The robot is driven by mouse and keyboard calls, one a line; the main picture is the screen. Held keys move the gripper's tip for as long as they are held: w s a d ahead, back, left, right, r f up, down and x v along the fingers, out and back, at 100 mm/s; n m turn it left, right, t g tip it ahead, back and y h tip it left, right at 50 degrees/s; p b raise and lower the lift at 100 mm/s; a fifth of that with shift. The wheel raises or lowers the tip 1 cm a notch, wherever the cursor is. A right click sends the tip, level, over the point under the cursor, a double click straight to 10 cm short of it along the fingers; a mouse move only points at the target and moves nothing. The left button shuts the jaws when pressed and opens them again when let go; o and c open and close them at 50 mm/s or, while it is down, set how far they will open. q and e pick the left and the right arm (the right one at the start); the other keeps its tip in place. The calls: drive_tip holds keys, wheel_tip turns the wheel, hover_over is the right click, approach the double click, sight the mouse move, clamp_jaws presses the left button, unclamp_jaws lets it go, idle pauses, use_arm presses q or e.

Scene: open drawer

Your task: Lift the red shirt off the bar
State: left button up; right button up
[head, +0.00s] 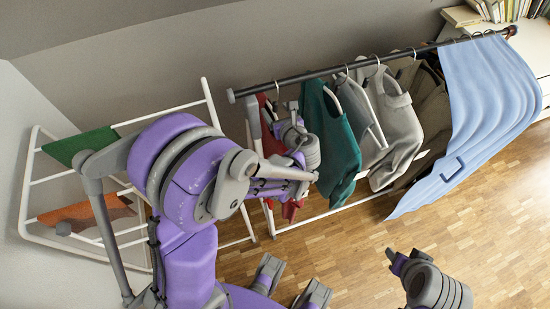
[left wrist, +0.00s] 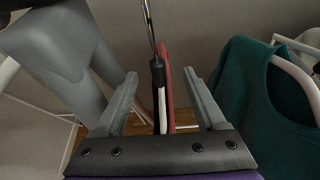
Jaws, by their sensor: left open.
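The red shirt (head: 264,112) hangs at the left end of the bar (head: 350,66), and my left arm hides much of it. Its lower edge (head: 290,210) shows below my wrist. My left gripper (head: 290,110) is at the shirt's upper part, below the bar. In the left wrist view, my left gripper's fingers (left wrist: 161,76) are spread, with the dark hanger neck (left wrist: 157,72) and the edge-on red shirt (left wrist: 168,88) between them. Neither finger clearly touches them. Part of my right arm shows at the bottom right; its gripper's opening is unclear (head: 397,260).
A teal top (head: 338,135) hangs close to the right of my left gripper; it also shows in the left wrist view (left wrist: 262,85). Grey garments (head: 395,120) and a blue cloth (head: 490,90) hang further right. A white drying rack (head: 30,190) stands left.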

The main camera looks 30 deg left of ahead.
use_arm(q)
drive_tip(key=shift+w+a+f, duration=0.25)
drive_tip(key=shift+w+a, duration=0.15)
clamp_jaws()
idle(1.2)
